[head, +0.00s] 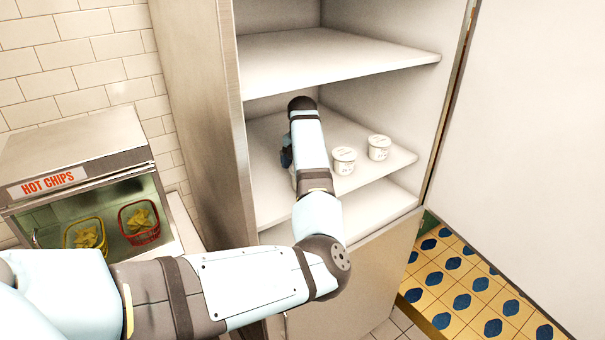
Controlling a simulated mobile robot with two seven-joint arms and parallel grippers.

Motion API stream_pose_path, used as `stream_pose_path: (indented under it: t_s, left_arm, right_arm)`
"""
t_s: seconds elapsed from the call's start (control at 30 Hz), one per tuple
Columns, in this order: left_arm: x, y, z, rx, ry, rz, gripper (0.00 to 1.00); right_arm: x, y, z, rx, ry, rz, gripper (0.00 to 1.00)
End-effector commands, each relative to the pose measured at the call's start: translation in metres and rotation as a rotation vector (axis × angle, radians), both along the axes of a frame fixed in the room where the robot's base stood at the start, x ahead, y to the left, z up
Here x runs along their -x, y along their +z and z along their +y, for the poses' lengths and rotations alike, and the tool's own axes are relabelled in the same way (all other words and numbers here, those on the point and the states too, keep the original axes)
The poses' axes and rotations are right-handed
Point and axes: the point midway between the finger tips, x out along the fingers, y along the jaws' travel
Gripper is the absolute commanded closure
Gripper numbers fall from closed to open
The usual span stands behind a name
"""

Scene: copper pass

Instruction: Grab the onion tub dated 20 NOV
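Two small white lidded tubs stand upright on the middle shelf (400,158) of the open cabinet, one nearer the middle (344,160) and one to its right (379,147). Their lid marks are too small to read, so I cannot tell which is dated 20 NOV. A sliver of something pale, perhaps another tub, shows at the left edge of my forearm. My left arm reaches into the cabinet over this shelf, left of the two tubs. A dark part of my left gripper (287,153) shows beside the wrist; its fingers are mostly hidden. My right gripper is out of view.
An upper shelf (330,55) spans the cabinet above my wrist, and a lower shelf (355,220) lies below. The cabinet's left wall is close to my arm. The open door (535,140) stands at right. A hot chips warmer (80,165) with two baskets stands at left.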

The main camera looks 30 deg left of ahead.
Motion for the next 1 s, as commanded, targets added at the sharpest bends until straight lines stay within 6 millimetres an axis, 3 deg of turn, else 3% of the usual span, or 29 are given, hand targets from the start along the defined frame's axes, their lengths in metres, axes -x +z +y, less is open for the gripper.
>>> stream_pose_path:
  t_s: [0.1,0.23,0.53,0.77,1.0]
  left_arm:
    - [0.004,-0.017,-0.002,0.001,0.0,0.003,0.0]
    - [0.003,-0.034,-0.002,0.0,0.0,0.002,0.0]
    - [0.003,-0.04,-0.002,0.0,0.0,0.0,0.0]
    - [0.002,-0.04,-0.002,0.0,0.0,0.0,0.53]
    - [0.002,-0.039,-0.002,0.0,0.0,-0.001,0.55]
  right_arm:
    - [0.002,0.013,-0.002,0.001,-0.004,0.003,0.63]
    - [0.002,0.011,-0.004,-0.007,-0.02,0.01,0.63]
    - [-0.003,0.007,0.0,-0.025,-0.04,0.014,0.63]
    - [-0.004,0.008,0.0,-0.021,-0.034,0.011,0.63]
    - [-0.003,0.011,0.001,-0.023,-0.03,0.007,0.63]
